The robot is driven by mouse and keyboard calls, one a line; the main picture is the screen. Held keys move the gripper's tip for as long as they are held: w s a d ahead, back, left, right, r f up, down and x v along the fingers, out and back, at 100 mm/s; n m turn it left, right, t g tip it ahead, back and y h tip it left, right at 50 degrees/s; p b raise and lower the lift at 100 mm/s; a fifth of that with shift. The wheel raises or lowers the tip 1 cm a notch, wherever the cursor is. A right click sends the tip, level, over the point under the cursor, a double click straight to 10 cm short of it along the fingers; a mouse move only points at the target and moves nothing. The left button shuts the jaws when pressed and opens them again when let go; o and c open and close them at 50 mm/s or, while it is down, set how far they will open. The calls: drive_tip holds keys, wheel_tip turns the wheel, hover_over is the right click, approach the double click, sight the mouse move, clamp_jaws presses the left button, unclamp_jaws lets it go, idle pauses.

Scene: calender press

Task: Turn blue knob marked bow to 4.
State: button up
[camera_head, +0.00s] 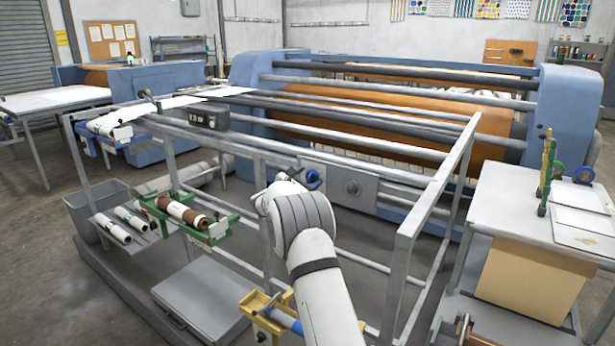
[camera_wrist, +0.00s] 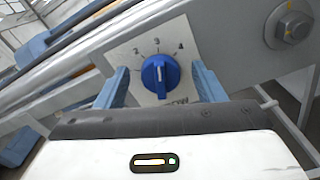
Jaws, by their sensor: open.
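The blue knob (camera_wrist: 160,75) sits on a pale dial plate (camera_wrist: 125,58) with small numbers around its upper side; it also shows in the head view (camera_head: 312,176), on the machine's grey rail. Its white pointer line stands nearly upright, close to the mark that looks like 3. The 4 is up and to the right of the knob. Lettering below the knob is partly covered by my gripper. My gripper (camera_wrist: 160,67) is open, with one blue finger on each side of the knob and visible gaps between. In the head view my arm hides most of the gripper.
A large hex bolt (camera_wrist: 288,27) on a grey plate is right of the dial. Grey frame rails (camera_head: 430,195) surround my arm. A green cradle with a roll (camera_head: 185,212) is at left, a yellow bracket (camera_head: 262,312) is below, and a white-topped table (camera_head: 510,205) is at right.

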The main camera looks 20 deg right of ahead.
drive_tip(key=c, duration=1)
drive_tip(key=shift+o, duration=0.2)
drive_tip(key=shift+f+b, duration=0.2)
drive_tip(key=shift+b, duration=0.45)
drive_tip(key=shift+m+b, duration=0.3)
drive_tip(key=shift+b, duration=0.25)
drive_tip(key=m+b, duration=0.1)
drive_tip(key=b, duration=0.2)
drive_tip(key=m+b, duration=0.1)
drive_tip(key=b, duration=0.2)
drive_tip(key=shift+d+f+m, duration=0.1)
drive_tip(key=shift+f+m, duration=0.2)
drive_tip(key=m+b, duration=0.2)
drive_tip(key=b, duration=0.2)
drive_tip(key=shift+s+b, duration=0.1)
drive_tip(key=shift+b, duration=0.2)
drive_tip(key=m+b, duration=0.2)
drive_tip(key=b, duration=0.1)
drive_tip(key=shift+r+m, duration=0.15)
drive_tip(key=shift+m, duration=0.15)
drive_tip(key=shift+r+b, duration=0.1)
drive_tip(key=shift+b, duration=0.3)
